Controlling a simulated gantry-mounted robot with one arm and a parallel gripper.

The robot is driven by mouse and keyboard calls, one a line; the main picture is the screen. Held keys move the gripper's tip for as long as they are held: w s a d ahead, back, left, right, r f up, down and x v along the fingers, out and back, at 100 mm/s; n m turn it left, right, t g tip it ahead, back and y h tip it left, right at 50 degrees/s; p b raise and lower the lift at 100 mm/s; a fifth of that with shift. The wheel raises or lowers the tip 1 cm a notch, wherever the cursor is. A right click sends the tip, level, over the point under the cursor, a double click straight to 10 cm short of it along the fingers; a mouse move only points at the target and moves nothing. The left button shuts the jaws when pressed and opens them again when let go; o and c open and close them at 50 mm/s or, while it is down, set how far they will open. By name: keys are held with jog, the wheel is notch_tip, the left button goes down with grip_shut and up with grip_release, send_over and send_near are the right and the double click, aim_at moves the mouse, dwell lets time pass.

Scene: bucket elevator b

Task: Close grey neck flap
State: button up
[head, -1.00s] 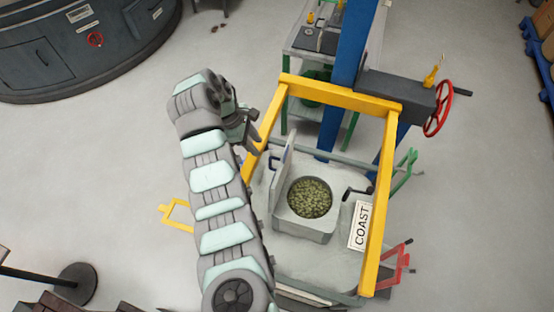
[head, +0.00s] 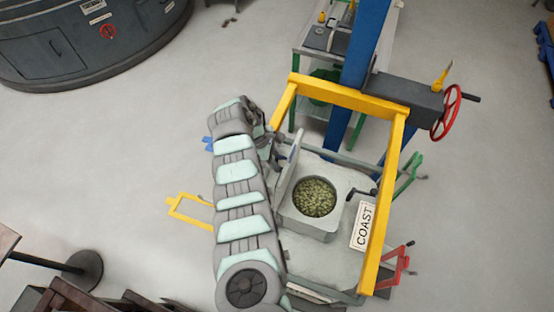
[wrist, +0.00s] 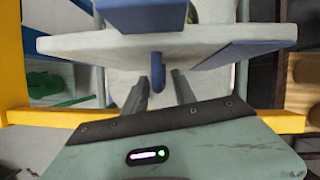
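The grey neck flap (head: 289,168) stands raised along the left side of a grey box-shaped neck (head: 308,228). The neck's round opening is filled with green pellets (head: 315,196). Contact cannot be told.
A yellow frame (head: 345,95) surrounds the neck. A blue column (head: 362,50) and a red handwheel (head: 446,112) stand behind it. A "COAST" sign (head: 363,226) and a black crank (head: 360,193) are to the right. Open floor lies to the left.

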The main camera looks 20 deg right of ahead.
grip_shut()
dwell(0.3)
dwell(1.2)
